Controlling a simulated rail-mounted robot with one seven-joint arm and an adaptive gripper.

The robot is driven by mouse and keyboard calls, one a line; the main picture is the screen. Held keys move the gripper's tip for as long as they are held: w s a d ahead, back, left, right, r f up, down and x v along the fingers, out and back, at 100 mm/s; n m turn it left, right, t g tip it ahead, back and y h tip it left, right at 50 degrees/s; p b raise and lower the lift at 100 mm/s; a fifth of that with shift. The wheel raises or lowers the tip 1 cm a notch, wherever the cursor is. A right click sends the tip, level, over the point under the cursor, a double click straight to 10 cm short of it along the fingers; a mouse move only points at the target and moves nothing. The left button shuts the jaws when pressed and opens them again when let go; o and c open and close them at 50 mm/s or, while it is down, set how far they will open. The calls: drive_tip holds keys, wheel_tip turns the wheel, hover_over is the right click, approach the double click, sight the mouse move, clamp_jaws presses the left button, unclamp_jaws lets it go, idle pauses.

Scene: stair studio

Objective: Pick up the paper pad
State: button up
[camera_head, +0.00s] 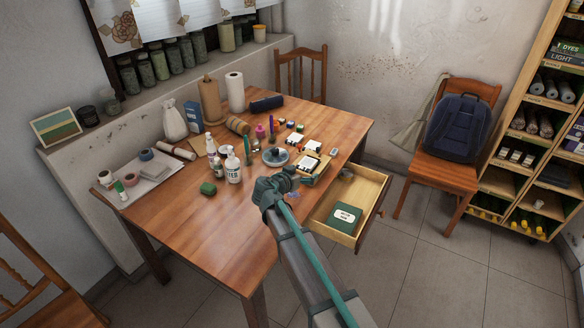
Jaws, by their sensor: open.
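My arm reaches in from the lower right over the table's front edge. My gripper (300,179) is at the end of it, open, just in front of a small wooden board; its fingers are small and dark in this view. A white pad-like item with dark marks (309,163) lies on that board, just beyond the fingers, apart or touching I cannot tell. Two similar white items (313,146) and (295,140) lie farther back. Which of these is the paper pad is too small to tell. My gripper hides part of the board.
The open drawer (371,209) juts out right of my arm, holding a green item with a white label (347,214). The table's front left (190,225) is clear.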

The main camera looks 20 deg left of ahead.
sight(305, 165)
drive_tip(key=shift+y, duration=0.5)
drive_tip(key=a, duration=0.4)
drive_tip(key=shift+s+f, duration=0.15)
drive_tip(key=shift+s, duration=0.15)
drive_tip(key=p+x, duration=0.1)
drive_tip(key=x, duration=0.3)
drive_tip(key=shift+w+d+f+p, duration=0.15)
drive_tip(key=shift+w+f+p, duration=0.05)
drive_tip(key=shift+w+p, duration=0.2)
drive_tip(key=p+x, duration=0.2)
drive_tip(key=x, duration=0.2)
drive_tip(key=shift+w+p, duration=0.25)
drive_tip(key=shift+p, duration=0.1)
drive_tip(key=shift+w+f, duration=0.25)
drive_tip(key=c, duration=1.2)
drive_tip(key=shift+r, duration=0.1)
drive_tip(key=shift+c, duration=0.2)
